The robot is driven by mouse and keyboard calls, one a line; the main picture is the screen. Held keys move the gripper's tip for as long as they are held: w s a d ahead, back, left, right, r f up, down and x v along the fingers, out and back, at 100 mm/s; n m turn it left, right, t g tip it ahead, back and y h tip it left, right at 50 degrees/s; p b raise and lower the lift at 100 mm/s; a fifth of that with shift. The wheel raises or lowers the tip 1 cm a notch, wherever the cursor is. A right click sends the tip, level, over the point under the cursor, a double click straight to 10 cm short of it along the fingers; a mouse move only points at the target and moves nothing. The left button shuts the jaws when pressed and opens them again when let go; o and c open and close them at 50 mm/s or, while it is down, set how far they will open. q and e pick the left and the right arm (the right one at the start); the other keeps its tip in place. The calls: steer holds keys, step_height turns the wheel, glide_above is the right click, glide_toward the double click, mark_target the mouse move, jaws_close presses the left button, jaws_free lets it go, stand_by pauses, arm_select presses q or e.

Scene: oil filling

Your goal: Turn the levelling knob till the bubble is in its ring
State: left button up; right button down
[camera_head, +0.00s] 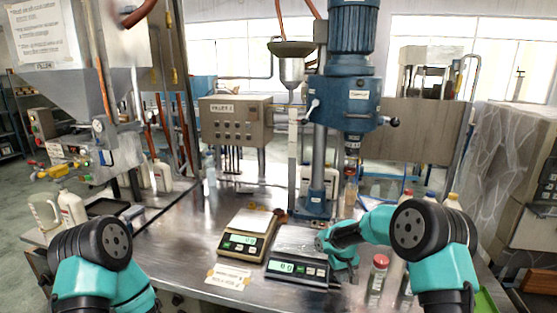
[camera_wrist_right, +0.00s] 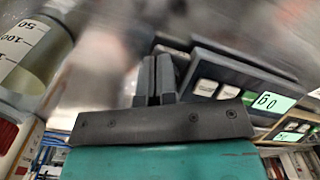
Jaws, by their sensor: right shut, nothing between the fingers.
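Two digital scales stand on the metal bench. The left scale (camera_head: 240,243) has a pale plate and a lit green display. The right scale (camera_head: 297,271) is darker, with a metal plate and a lit display; my right wrist is at its right side. In the right wrist view, a dark scale (camera_wrist_right: 215,72) with a green display lies just right of my right gripper (camera_wrist_right: 157,78). Its two fingers are shut together and empty. I cannot make out the levelling knob, the bubble or its ring. My left arm shows at lower left, but its gripper is out of view.
A red-capped bottle (camera_head: 377,281) stands close to my right forearm. A blue drill-like machine (camera_head: 345,98) rises behind the scales. A paper label (camera_head: 228,277) lies at the front. The bench left of the scales (camera_head: 175,245) is mostly clear.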

steer(key=shift+s+f, duration=0.15)
steer(key=shift+f, duration=0.6)
steer(key=shift+s+f, duration=0.1)
steer(key=shift+s, duration=0.1)
stand_by(0.7)
steer(key=shift+s, duration=0.2)
stand_by(0.3)
step_height(320, 180, up, 6)
steer(key=shift+w+r, duration=0.2)
steer(key=shift+r, duration=0.05)
stand_by(0.3)
